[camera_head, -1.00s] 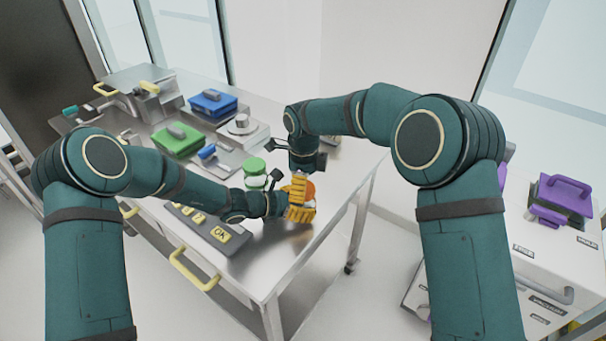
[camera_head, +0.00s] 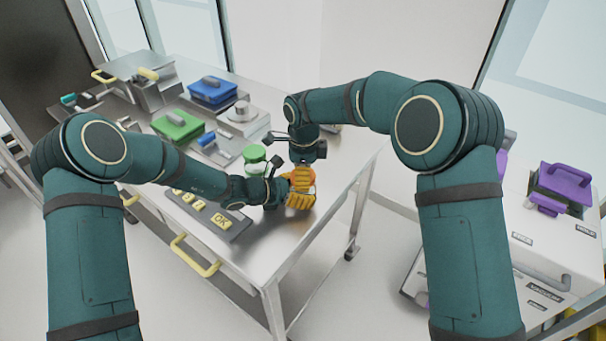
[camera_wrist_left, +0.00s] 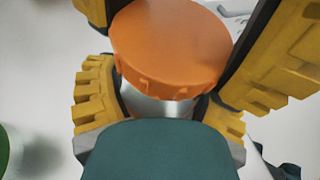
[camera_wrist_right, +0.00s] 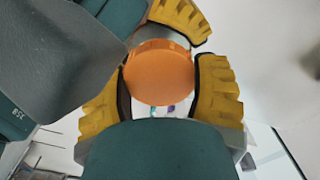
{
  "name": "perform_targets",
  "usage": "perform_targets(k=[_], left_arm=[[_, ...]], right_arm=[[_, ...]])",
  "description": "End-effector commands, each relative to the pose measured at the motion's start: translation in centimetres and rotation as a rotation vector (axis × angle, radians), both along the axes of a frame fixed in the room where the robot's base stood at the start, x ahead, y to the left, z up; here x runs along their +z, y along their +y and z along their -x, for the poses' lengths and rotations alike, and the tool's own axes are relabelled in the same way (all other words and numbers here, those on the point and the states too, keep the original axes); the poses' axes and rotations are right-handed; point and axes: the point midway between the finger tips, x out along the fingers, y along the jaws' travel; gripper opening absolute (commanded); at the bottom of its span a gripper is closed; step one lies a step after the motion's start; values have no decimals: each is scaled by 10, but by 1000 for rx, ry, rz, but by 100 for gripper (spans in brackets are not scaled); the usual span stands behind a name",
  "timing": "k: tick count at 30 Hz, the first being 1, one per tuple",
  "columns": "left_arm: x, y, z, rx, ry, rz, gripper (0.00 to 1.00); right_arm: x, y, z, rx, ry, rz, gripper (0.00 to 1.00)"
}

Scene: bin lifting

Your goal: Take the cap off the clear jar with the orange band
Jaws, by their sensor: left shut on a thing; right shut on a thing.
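The jar's orange cap (camera_head: 304,177) shows between my grippers over the front right of the steel table. In the left wrist view, the cap (camera_wrist_left: 170,45) sits above the clear jar body (camera_wrist_left: 165,106), and my left gripper (camera_wrist_left: 160,110) is shut around that body. In the right wrist view, my right gripper (camera_wrist_right: 162,92) has its yellow fingers closed on either side of the cap (camera_wrist_right: 160,72). In the head view, my left gripper (camera_head: 298,200) is just below my right gripper (camera_head: 301,180). Fingers hide most of the jar; I cannot tell whether cap and jar touch.
A green-lidded jar (camera_head: 254,155) stands close behind my left wrist. The table's front right corner (camera_head: 275,275) is clear.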

Motion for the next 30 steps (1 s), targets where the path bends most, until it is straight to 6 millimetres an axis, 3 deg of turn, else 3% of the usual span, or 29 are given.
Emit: perform_targets(k=[18, 24, 30], left_arm=[[0, 0, 0, 0, 0, 0, 0], [0, 0, 0, 0, 0, 0, 0], [0, 0, 0, 0, 0, 0, 0]], right_arm=[[1, 0, 0, 1128, -7, -5, 20], [1, 0, 0, 1283, -7, -4, 20], [1, 0, -1, 1294, -7, -3, 20]])
